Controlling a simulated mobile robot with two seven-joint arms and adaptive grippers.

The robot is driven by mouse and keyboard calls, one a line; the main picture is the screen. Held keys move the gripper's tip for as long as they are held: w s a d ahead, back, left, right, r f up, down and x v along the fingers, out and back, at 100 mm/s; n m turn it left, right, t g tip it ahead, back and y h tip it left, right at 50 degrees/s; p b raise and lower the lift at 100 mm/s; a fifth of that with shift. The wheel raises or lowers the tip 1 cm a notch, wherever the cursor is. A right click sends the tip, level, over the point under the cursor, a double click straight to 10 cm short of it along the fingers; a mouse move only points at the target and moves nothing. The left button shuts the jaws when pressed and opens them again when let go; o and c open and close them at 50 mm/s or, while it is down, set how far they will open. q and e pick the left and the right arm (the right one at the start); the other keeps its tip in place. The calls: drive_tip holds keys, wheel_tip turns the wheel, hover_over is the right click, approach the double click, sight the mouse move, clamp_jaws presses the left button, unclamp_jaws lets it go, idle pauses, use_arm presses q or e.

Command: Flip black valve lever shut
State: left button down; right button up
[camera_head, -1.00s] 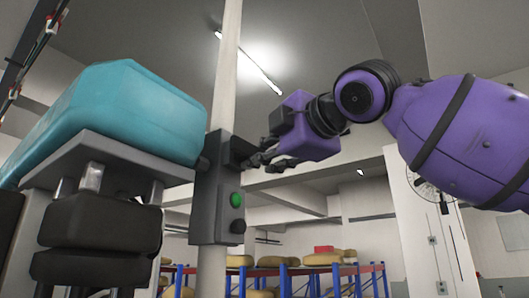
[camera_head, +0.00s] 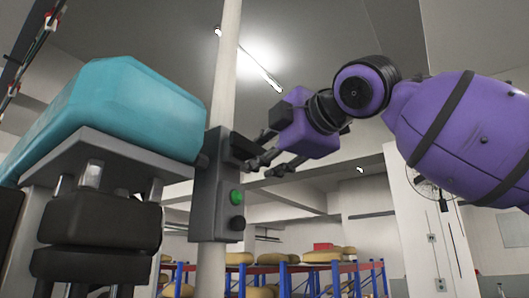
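A dark grey control box (camera_head: 208,205) is fixed to a pale upright post. A black block (camera_head: 240,146) juts from its upper right side; I cannot tell whether this is the valve lever or which way a lever is set. My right gripper (camera_head: 259,168), on the purple arm from the right, is just right of the box, below and beside the black block. Its two dark fingers are apart and nothing shows between them. Contact with the box cannot be made out. My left gripper is not in view.
The box has a green button (camera_head: 236,197) and a black knob (camera_head: 238,224) below the gripper. A large teal machine part (camera_head: 125,105) on a grey plate fills the left. The pale post (camera_head: 226,70) rises to the ceiling. Blue and orange racks (camera_head: 345,268) stand behind.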

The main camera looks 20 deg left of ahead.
drive_tip(key=v, duration=1.2)
idle(0.3)
